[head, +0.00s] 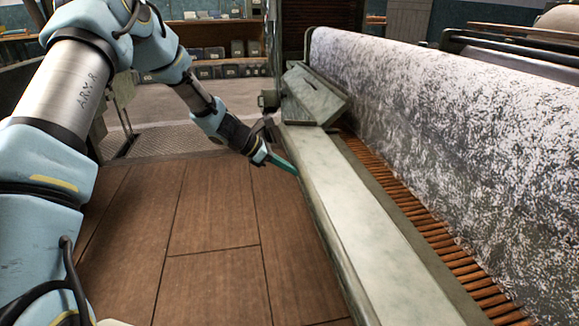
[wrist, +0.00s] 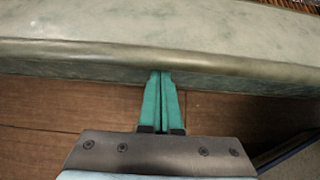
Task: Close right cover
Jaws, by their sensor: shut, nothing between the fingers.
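A long pale green cover (head: 365,230) lies along the front of the machine, running from the near edge of the head view toward the back. Its rounded edge (wrist: 160,60) crosses the wrist view. A shorter green cover section (head: 315,95) at the far end stands tilted up. I cannot tell for certain which one is the right cover. My gripper (head: 296,172) is shut and empty, at the left side of the long cover near its far end. Its green fingertips (wrist: 160,74) are together just at or under the rounded edge; contact is unclear.
A wide grey-white speckled roll of fibre (head: 440,120) lies to the right, with wooden slats (head: 400,195) between it and the cover. The brown tiled floor (head: 210,230) to the left is clear. Shelves with dark boxes (head: 230,70) stand at the back.

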